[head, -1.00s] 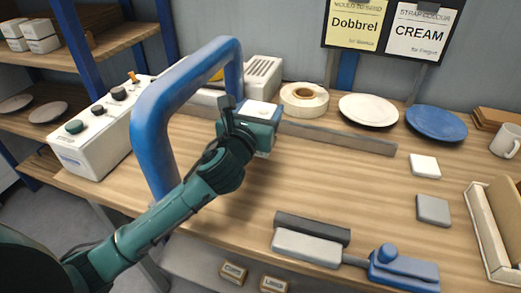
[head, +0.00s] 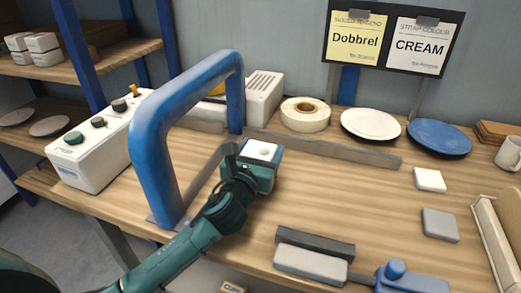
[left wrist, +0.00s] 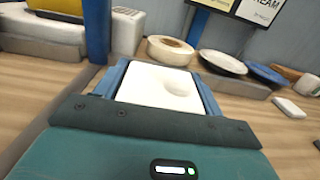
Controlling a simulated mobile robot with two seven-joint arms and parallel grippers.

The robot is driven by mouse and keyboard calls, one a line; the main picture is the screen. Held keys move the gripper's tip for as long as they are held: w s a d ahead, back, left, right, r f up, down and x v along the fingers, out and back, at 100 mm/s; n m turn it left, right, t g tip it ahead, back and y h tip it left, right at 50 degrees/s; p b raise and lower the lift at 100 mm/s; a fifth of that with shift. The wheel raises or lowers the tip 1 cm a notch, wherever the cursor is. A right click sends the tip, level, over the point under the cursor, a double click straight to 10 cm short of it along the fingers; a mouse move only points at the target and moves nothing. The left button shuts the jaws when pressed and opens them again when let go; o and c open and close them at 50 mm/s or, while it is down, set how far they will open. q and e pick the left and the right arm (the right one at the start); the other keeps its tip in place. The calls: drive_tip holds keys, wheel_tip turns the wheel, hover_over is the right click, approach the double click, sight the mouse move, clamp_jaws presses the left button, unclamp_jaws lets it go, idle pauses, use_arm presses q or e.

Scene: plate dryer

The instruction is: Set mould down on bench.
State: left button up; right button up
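The mould (head: 261,151) is a white, squarish block, held in my left gripper (head: 256,163) above the wooden bench (head: 350,190). In the left wrist view the mould (left wrist: 155,85) lies between the two blue fingers of my left gripper (left wrist: 165,88), with a rounded bump on its top face. The fingers are against its two sides. It seems roughly level; I cannot tell its exact height above the bench. My right gripper is not in view.
A blue arched frame (head: 235,90) stands left of the gripper, beside a white control box (head: 95,150). A long grey bar (head: 340,151) lies behind. White (head: 430,180) and grey (head: 440,225) blocks lie right. The middle bench is clear.

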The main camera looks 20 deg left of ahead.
use_arm(q)
drive_tip(key=o, duration=0.4)
drive_tip(key=shift+r, duration=0.2)
drive_tip(key=s, duration=1.2)
drive_tip(key=shift+a, duration=0.2)
drive_tip(key=shift+f, duration=0.1)
